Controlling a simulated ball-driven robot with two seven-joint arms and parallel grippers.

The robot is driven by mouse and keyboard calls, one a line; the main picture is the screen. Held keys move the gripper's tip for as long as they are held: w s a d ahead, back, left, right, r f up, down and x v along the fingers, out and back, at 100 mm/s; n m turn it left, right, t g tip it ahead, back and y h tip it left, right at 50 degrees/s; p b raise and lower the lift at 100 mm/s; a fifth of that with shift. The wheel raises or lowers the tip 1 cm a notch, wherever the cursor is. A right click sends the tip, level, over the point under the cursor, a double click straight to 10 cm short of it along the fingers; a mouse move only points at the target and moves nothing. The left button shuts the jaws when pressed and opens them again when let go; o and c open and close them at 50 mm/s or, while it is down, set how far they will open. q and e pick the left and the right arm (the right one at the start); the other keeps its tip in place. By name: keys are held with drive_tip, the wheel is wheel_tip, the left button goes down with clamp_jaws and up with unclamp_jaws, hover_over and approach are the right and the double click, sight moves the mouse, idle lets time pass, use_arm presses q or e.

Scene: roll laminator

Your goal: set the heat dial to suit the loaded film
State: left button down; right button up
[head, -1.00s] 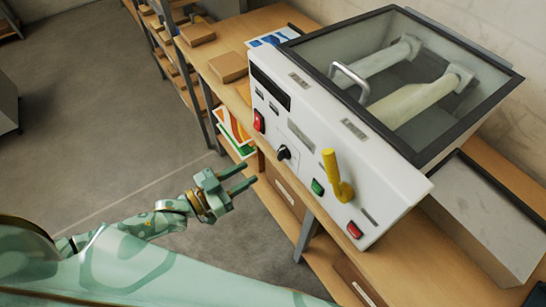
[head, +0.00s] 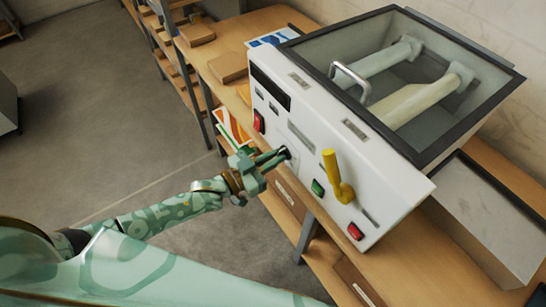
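The roll laminator (head: 385,185) is a white machine with a sloping front panel, standing on a wooden bench. Its heat dial (head: 286,152) is a small dark knob low on the panel, now partly hidden by my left gripper. My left gripper (head: 274,158) is green and has its fingertips at the dial. Whether the fingers touch or grip the knob cannot be told. Pale film rolls (head: 415,105) lie under the clear lid with a dark frame. My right gripper is not in view.
A yellow lever (head: 331,172) stands up from the panel right of the dial, with a green button (head: 318,187) close by. Red switches sit at the panel's left (head: 259,121) and lower right (head: 354,231).

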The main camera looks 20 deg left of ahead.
use_arm(q)
drive_tip(key=shift+m, duration=0.4)
drive_tip(key=shift+s+d+f+m+b, duration=0.1)
drive_tip(key=shift+m+b, duration=0.15)
drive_tip(key=shift+m, duration=2.95)
drive_tip(key=shift+s+d+f+m+b, duration=0.1)
drive_tip(key=shift+m+b, duration=0.1)
drive_tip(key=shift+m, duration=3)
drive_tip(key=c, duration=1.5)
unclamp_jaws()
drive_tip(key=shift+o, duration=0.2)
